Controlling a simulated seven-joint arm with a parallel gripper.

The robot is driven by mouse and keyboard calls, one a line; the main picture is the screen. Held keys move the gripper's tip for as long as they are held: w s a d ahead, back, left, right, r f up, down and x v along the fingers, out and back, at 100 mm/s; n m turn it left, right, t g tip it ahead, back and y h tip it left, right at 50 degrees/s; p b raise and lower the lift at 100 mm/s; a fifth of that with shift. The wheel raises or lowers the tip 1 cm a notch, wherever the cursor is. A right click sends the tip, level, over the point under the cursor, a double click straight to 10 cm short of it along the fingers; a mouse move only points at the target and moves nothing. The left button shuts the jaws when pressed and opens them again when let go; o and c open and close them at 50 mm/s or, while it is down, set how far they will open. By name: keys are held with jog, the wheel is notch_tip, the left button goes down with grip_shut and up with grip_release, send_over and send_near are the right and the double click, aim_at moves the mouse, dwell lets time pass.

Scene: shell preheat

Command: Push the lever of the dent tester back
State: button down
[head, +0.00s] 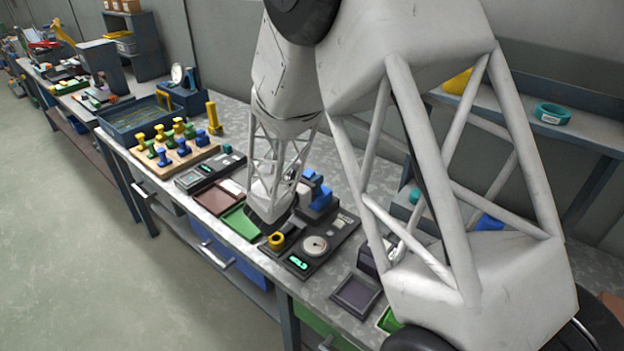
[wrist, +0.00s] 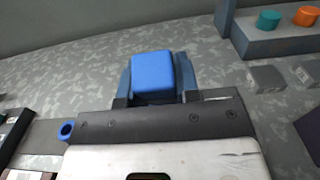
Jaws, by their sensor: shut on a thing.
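The dent tester (head: 315,244) appears to be the dark unit with a round dial and a green lit display at the middle of the bench in the head view. My gripper (wrist: 155,82) is low over its rear part, with one finger on each side of a blue block (wrist: 153,75). The gripper is shut on this block. Blue parts also show behind the unit in the head view (head: 320,198). I cannot tell for sure whether the block is the lever's grip. My arm hides much of the tester's left and rear, and any lever shaft is hidden.
A yellow ring-like piece (head: 276,241) is at the tester's front left. Green (head: 241,221) and brown (head: 214,198) trays lie left of it, and a dark tray (head: 356,295) lies right. A shelf with teal (wrist: 268,19) and orange (wrist: 306,16) pieces stands behind right. Bare bench lies behind the block.

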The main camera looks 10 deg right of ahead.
jog(key=shift+w+d+r, duration=0.1)
jog(key=shift+w+d+r+g+y, duration=0.15)
jog(key=shift+w+d+g+y, duration=0.2)
jog(key=shift+g+y, duration=0.25)
jog(key=shift+w+d+r+g+y, duration=0.1)
jog(key=shift+w+d+g+y, duration=0.75)
jog(key=shift+g+y, duration=0.25)
jog(key=shift+w+d+f+g+y, duration=0.25)
jog(key=shift+w+d+g+y, duration=0.25)
jog(key=shift+g+y, duration=0.2)
jog(key=shift+w+d+f+g+y, duration=0.2)
jog(key=shift+w+d+g+y, duration=0.3)
jog(key=shift+g+y, duration=0.2)
jog(key=c, duration=0.8)
grip_release()
jog(key=shift+c, duration=0.2)
